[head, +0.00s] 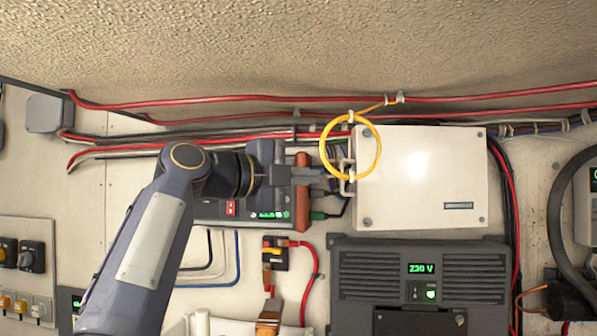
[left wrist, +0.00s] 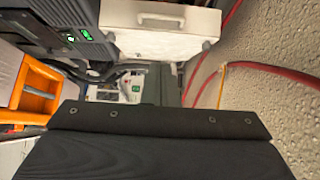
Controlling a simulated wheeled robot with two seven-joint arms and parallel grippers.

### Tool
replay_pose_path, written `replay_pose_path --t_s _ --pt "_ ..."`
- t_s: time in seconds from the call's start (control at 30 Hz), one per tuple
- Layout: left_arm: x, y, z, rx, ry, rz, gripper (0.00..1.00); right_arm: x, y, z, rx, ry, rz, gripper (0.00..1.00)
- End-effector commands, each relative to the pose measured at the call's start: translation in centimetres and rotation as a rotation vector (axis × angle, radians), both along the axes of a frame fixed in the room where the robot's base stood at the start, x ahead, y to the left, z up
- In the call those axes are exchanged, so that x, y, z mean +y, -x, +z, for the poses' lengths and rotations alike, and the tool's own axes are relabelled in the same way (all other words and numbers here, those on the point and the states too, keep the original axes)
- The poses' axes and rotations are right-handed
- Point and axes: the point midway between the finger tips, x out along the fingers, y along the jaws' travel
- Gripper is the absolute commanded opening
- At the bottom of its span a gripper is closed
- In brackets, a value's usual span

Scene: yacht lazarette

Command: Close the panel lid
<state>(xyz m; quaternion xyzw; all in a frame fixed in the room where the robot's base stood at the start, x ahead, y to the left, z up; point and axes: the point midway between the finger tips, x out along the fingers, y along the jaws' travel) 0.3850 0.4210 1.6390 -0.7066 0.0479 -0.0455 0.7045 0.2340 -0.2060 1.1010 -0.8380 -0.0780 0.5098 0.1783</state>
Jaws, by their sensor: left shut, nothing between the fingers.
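The cream panel lid (head: 425,180) is the flat cover with corner screws and a small label, right of centre in the head view. Its pale handle (head: 345,172) is at its left edge. The lid's handle (left wrist: 160,20) and nearby edge also show at the top of the left wrist view. How far the lid stands off the wall is hard to tell. My left gripper (head: 326,181) is shut and empty, with its tips just left of the handle; contact cannot be judged. My right gripper is not in view.
A yellow cable loop (head: 350,148) hangs across the lid's upper left corner. Red cables (head: 240,99) run above. A dark inverter (head: 420,283) reading 230 V sits below the lid. An orange-red block (head: 302,190) is beside my gripper.

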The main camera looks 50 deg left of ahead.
Motion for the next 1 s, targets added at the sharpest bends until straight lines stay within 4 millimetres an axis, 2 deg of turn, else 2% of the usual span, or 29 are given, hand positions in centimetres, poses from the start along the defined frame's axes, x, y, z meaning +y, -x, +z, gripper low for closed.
replay_pose_path --t_s 0.03,0.27,0.4,0.6,1.0 --pt "-0.2 -1.2 0.4 0.003 0.002 -0.004 0.00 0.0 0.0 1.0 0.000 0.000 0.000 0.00" --pt "-0.8 -6.1 0.5 0.002 0.002 -0.003 0.00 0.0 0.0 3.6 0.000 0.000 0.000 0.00" --pt "0.6 -7.8 0.4 0.002 0.001 0.002 0.00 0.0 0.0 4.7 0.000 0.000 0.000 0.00" --pt "1.5 -9.1 0.1 0.001 -0.001 0.000 0.00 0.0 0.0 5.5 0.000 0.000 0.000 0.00" --pt "1.8 -9.2 0.0 -0.001 -0.001 0.002 0.00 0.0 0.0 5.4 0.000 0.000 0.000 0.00"
